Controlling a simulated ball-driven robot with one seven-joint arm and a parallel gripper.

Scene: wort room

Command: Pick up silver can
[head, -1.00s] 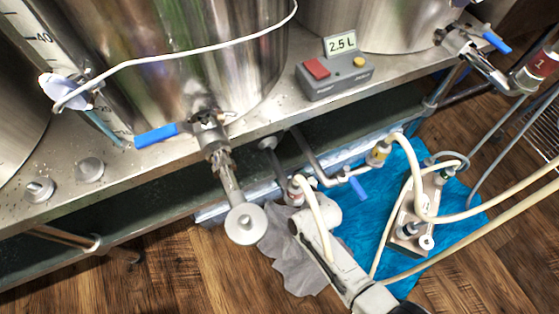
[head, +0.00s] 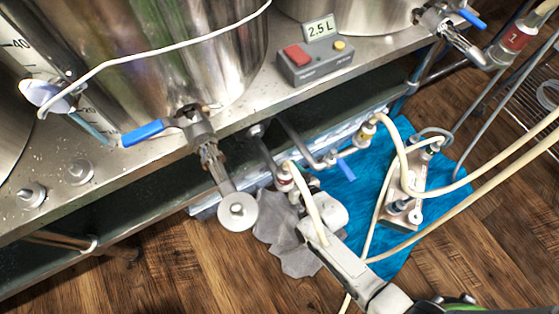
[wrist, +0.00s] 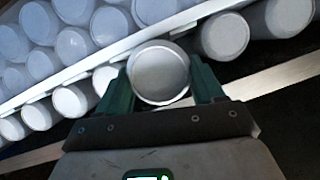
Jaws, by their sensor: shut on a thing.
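In the wrist view, a silver can (wrist: 160,76) shows its round, pale end between the two dark green fingers of my gripper (wrist: 161,70). The gripper is shut on the can, with one finger on each side of it. How far the can's body reaches beyond its visible end is hidden.
Several similar pale cans (wrist: 223,37) lie in rows around a light rail (wrist: 75,70) in the wrist view. The head view shows a steel kettle bench (head: 120,172), a grey control box (head: 316,67), a blue mat (head: 345,210), hoses and wooden floor (head: 190,270).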

